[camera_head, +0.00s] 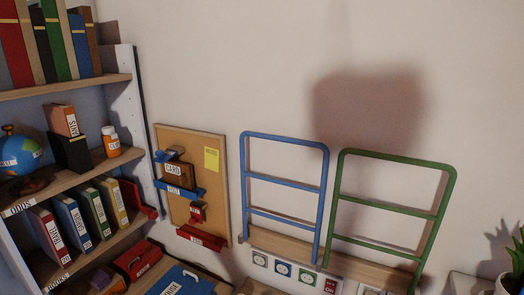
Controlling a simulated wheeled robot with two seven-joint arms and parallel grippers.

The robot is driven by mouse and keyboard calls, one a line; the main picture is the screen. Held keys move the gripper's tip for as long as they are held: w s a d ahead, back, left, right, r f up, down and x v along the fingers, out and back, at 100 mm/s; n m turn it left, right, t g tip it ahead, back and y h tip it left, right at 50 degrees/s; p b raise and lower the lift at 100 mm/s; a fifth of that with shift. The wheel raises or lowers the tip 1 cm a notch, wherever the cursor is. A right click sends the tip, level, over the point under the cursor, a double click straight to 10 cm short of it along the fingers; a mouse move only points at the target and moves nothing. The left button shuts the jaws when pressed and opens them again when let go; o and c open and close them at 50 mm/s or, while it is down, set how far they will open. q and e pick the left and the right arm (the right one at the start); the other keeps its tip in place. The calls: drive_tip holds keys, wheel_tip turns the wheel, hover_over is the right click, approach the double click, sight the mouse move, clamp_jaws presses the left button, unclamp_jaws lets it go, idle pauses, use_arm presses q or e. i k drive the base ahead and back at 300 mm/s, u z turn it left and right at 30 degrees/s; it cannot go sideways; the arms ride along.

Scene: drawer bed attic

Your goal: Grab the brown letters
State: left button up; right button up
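A cork board (220,200) with a light wooden frame hangs on the wall beside the shelf. A brown piece with a white label (174,170) sits on it above a blue holder (178,190). The label seems to read "CARD", and I cannot tell for sure whether the brown piece is the letters. Neither of my grippers is in view.
A yellow note (211,159), a small red piece (197,212) and a red holder (200,239) are also on the board. The bookshelf (75,86) stands at left. A blue rail frame (286,141) and a green one (398,157) stand at right. A plant (516,258) is at far right.

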sight(176, 172)
drive_tip(key=u, duration=0.1)
drive_tip(key=i, duration=0.4)
drive_tip(key=u, duration=1.45)
